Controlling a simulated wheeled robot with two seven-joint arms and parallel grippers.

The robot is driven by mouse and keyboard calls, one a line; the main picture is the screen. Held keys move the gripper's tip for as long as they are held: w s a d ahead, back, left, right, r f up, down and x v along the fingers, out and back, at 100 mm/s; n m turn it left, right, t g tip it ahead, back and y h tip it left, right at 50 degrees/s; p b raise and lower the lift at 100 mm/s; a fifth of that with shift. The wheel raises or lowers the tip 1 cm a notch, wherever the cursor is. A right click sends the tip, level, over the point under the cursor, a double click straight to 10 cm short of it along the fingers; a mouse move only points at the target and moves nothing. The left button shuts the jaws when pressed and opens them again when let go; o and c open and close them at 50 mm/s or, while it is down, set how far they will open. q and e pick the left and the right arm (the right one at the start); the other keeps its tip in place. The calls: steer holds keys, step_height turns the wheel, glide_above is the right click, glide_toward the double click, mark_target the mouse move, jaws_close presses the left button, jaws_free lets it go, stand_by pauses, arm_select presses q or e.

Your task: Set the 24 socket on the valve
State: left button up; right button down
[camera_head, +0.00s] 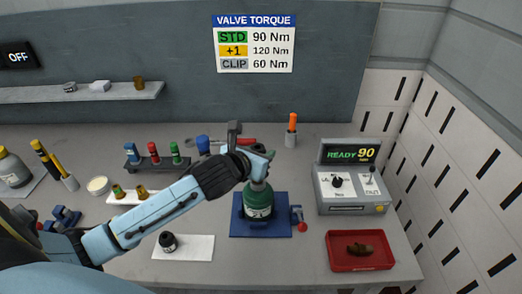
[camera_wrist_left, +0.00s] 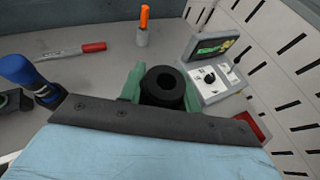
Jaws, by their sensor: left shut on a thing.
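My left gripper (camera_head: 262,164) is over the green gas cylinder (camera_head: 258,203), which stands upright in a blue base (camera_head: 246,231). In the left wrist view, its green fingers (camera_wrist_left: 161,92) are shut on a black round socket (camera_wrist_left: 163,82) with a hole in its top. No size marking is readable on it. The gripper hides the cylinder's valve, and I cannot tell whether the socket touches it. My right gripper is not in view.
A control box (camera_head: 352,187) reading "READY 90" and a red tray (camera_head: 360,262) with a brown piece stand to the right. A dark jar-like object (camera_head: 168,242) is on a white mat (camera_head: 199,248). A rack (camera_head: 152,163) and an orange-handled tool (camera_head: 292,122) are behind.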

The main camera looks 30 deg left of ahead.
arm_select(q)
steer(key=shift+f+b, duration=1.1)
steer(key=shift+f, duration=1.25)
steer(key=o, duration=1.1)
step_height(320, 180, up, 4)
steer(key=p, duration=0.5)
steer(key=shift+r, duration=0.15)
steer(key=shift+r+p, duration=0.9)
steer(key=shift+p, duration=0.2)
